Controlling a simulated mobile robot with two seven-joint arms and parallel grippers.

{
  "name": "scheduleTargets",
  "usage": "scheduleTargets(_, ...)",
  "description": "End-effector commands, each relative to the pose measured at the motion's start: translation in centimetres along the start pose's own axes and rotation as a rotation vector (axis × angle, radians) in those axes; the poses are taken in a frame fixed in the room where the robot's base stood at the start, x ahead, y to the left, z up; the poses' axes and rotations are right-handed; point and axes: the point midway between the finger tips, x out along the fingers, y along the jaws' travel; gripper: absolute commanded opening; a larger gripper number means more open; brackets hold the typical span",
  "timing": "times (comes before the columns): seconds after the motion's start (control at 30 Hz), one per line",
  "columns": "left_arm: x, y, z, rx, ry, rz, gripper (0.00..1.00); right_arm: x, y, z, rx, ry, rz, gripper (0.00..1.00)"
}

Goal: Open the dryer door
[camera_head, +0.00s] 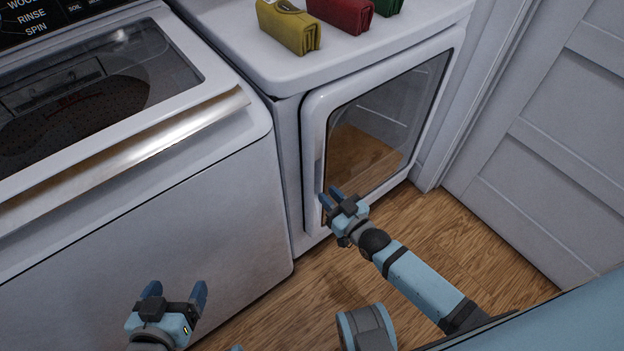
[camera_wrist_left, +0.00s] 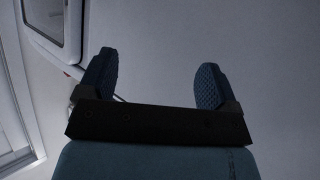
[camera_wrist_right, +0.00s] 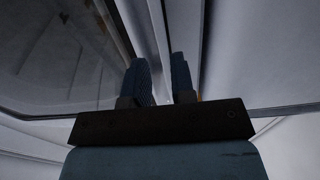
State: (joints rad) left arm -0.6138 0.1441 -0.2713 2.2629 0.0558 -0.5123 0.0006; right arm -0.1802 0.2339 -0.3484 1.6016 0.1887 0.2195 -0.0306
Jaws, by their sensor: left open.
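The dryer door (camera_head: 388,122) is a white frame around a dark glass window on the dryer's front. It looks shut or nearly so; I cannot tell whether there is a slight gap. My right gripper (camera_head: 331,197) is at the lower part of the door's left edge. In the right wrist view its fingers (camera_wrist_right: 166,80) are close together with a thin pale strip of the door's edge between them, and the glass lies to the left. My left gripper (camera_head: 174,295) is open and empty in front of the washer; its fingers also show in the left wrist view (camera_wrist_left: 155,82).
The white washer (camera_head: 180,215) stands left of the dryer (camera_head: 235,40). Yellow (camera_head: 290,27), red (camera_head: 342,14) and green (camera_head: 388,6) folded bundles lie on the dryer. A white panelled wall or door (camera_head: 540,150) is at right. Wooden floor (camera_head: 455,225) is free before the dryer.

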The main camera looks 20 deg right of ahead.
Motion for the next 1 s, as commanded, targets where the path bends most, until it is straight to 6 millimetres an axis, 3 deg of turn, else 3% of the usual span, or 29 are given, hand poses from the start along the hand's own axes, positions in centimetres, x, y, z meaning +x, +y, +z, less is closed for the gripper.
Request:
scheduleTargets(0.2, 0.4, 0.6, -1.6, -0.006, 0.083, 0.023, 0.85, 4.5, 0.0, 0.1, 0.000, 0.001, 0.000, 0.23)
scheduleTargets(0.4, 0.5, 1.2, -2.8, -0.009, 0.135, 0.041, 0.85, 6.8, 0.0, 0.1, 0.000, -0.001, 0.000, 0.23)
scheduleTargets(0.77, 0.4, 1.3, -3.2, -0.008, 0.154, 0.047, 0.85, 7.4, 0.0, 0.0, 0.000, -0.001, 0.000, 0.23)
scheduleTargets(0.8, 0.4, 1.3, -3.2, -0.008, 0.153, 0.047, 0.85, 7.4, 0.0, 0.0, 0.000, -0.001, 0.000, 0.21)
scheduleTargets(0.9, 0.4, 1.3, -3.2, -0.009, 0.153, 0.047, 0.85, 7.4, 0.0, 0.0, 0.000, -0.001, 0.000, 0.00)
scheduleTargets(1.0, 0.4, 1.3, -3.2, -0.009, 0.152, 0.047, 0.85, 7.4, 0.0, 0.0, 0.000, -0.001, 0.000, 0.00)
